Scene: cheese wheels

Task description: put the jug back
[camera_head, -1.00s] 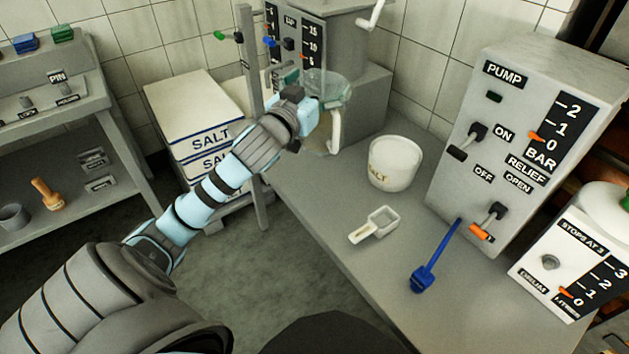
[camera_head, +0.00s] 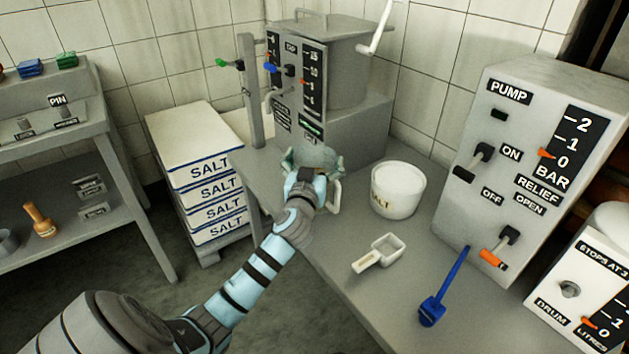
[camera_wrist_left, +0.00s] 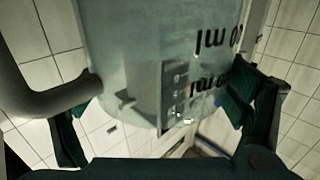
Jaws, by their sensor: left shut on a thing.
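The jug (camera_head: 318,156) is see-through and greenish, with a pale handle on its right side. It is upright at the near left part of the bench, in front of the grey vat, and partly hidden by my gripper. I cannot tell whether its base touches the bench. My left gripper (camera_head: 308,184) is shut on the jug. In the left wrist view the jug (camera_wrist_left: 150,55) fills the middle, with dark printed marks on its wall, between the fingers of my left gripper (camera_wrist_left: 158,125). My right gripper is not in view.
A white salt tub (camera_head: 397,196), a scoop (camera_head: 379,253) and a blue brush (camera_head: 436,298) stand or lie on the bench (camera_head: 345,290). The pump box (camera_head: 480,215) is at right. The grey vat (camera_head: 345,75) stands behind. Stacked salt sacks (camera_head: 205,190) are left of the bench.

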